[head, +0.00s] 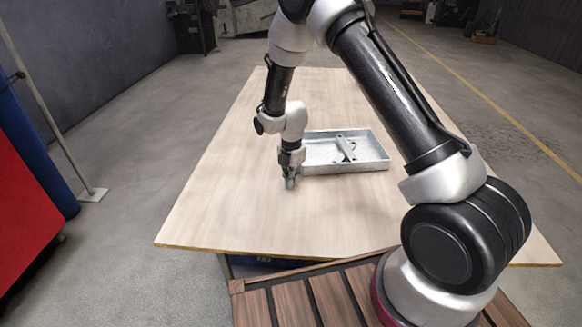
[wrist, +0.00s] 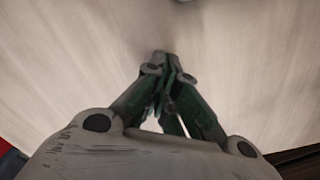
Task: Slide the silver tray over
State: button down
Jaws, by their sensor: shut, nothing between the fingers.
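The silver tray (head: 318,168) is a shallow, rectangular galvanized tray on the wooden table, right of the table's middle. My gripper (head: 290,183) points down just off the tray's near left corner, low over the table. Its fingers are shut with nothing between them. I cannot tell whether it touches the tray wall. The wrist view shows the closed fingertips (wrist: 168,66) over bare pale wood, and the tray does not show there. My arm hides part of the tray's far left side.
The light wooden table (head: 230,205) is bare to the left of and in front of the tray. Its front edge is near a slatted wooden surface (head: 300,300). A red cabinet (head: 28,190) and a blue cylinder (head: 40,150) stand off the table at left.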

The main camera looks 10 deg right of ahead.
jog(key=shift+w+d+r, duration=0.15)
jog(key=shift+w+d, duration=1.1)
jog(key=shift+d, duration=0.25)
jog(key=w+d, duration=0.4)
jog(key=shift+d, duration=0.4)
